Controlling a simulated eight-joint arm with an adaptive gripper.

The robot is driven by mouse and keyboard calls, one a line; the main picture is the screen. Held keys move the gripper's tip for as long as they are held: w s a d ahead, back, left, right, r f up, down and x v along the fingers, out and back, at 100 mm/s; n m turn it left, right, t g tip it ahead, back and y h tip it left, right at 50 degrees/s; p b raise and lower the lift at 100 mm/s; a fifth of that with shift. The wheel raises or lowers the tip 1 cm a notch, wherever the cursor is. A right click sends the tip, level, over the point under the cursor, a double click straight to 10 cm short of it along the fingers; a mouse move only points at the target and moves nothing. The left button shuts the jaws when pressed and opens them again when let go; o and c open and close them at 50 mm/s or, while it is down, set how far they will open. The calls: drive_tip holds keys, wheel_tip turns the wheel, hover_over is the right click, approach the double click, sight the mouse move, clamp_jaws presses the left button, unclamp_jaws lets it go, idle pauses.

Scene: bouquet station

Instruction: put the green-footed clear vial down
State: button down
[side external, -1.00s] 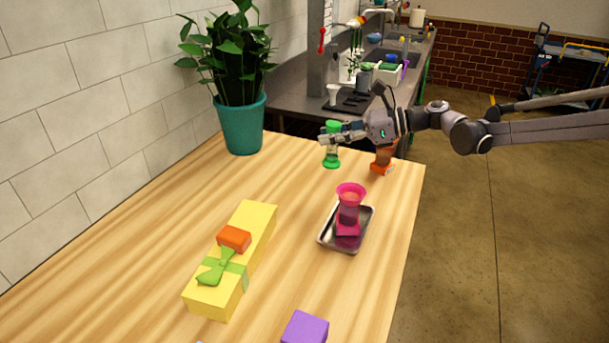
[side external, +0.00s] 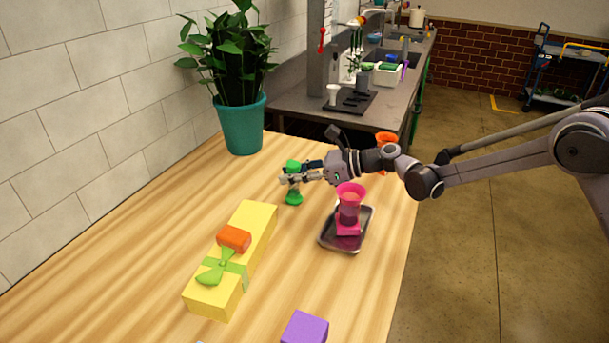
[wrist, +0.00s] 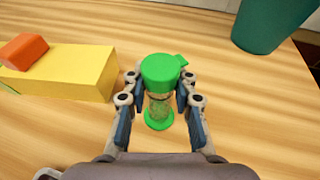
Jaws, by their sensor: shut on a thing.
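The clear vial with a green foot and green cap (side external: 293,197) is between the fingers of my gripper (side external: 299,178) in the side view, above or on the wooden table. My gripper is shut on its clear middle. In the wrist view the vial (wrist: 159,90) is between the two blue-padded fingers of my gripper (wrist: 160,107), its green cap nearest the camera and its foot toward the table. It looks slightly tilted in the side view. I cannot tell whether its foot touches the table.
A yellow box (side external: 213,291) with a green bow and an orange block (side external: 234,238) lies to the left. A metal tray (side external: 327,239) holds a pink vase (side external: 349,212). A teal plant pot (side external: 240,125) stands behind. An orange vase (side external: 387,139) is partly hidden by my arm. Bare table surrounds the vial.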

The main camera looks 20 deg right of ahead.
drive_tip(key=shift+f, duration=0.15)
drive_tip(key=c, duration=1.1)
unclamp_jaws()
drive_tip(key=shift+f, duration=0.1)
drive_tip(key=shift+s+d+r, duration=0.1)
drive_tip(key=shift+d+r, duration=0.15)
drive_tip(key=v, duration=1.1)
drive_tip(key=shift+s+d+r, duration=0.15)
drive_tip(key=shift+s, duration=0.05)
